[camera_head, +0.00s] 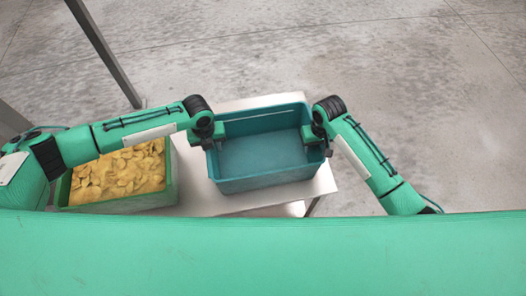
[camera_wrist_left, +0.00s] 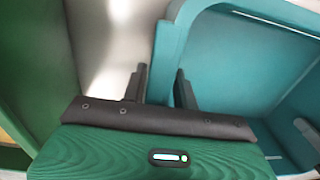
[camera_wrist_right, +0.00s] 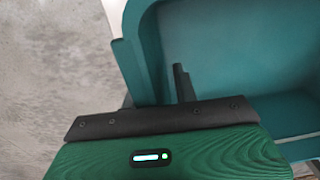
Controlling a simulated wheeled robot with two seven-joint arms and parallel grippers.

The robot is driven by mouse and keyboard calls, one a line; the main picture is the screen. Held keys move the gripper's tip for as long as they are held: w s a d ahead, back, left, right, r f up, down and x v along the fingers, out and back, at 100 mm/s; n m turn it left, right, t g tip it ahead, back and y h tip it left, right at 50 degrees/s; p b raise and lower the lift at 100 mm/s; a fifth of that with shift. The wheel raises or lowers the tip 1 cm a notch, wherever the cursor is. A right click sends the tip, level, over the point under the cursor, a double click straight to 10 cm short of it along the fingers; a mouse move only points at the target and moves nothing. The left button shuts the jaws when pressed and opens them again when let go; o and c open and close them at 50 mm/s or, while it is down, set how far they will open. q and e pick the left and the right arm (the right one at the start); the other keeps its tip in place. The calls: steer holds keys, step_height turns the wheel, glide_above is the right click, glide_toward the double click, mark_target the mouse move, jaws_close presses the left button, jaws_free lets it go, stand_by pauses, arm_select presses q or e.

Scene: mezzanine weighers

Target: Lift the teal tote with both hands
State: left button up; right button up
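The teal tote (camera_head: 262,183) is an open, rectangular bin standing level on a pale table; its inside looks empty. My left gripper (camera_head: 208,138) is at the tote's left wall. In the left wrist view its two dark fingers (camera_wrist_left: 160,84) stand apart on either side of the tote's wall (camera_wrist_left: 166,45), with some room between. My right gripper (camera_head: 323,141) is at the tote's right wall. In the right wrist view one finger (camera_wrist_right: 182,82) is inside the tote (camera_wrist_right: 134,62); the other is mostly hidden outside the wall. Both grippers look open around the walls.
A green bin (camera_head: 120,204) full of yellow chips stands left of the tote, under my left arm. The pale table (camera_head: 235,205) shows bare between them and in front. A dark post (camera_head: 108,55) rises at upper left. Concrete floor (camera_head: 420,80) lies clear beyond.

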arm_select(q)
steer(key=shift+f, duration=0.1)
arm_select(e)
steer(key=shift+f, duration=0.1)
arm_select(q)
steer(key=c, duration=0.5)
arm_select(e)
steer(key=c, duration=0.5)
arm_select(q)
jaws_close()
arm_select(e)
jaws_close()
arm_select(q)
steer(key=shift+d, duration=0.1)
arm_select(e)
steer(key=shift+a, duration=0.1)
arm_select(q)
steer(key=shift+d, duration=0.1)
arm_select(e)
steer(key=shift+a, duration=0.1)
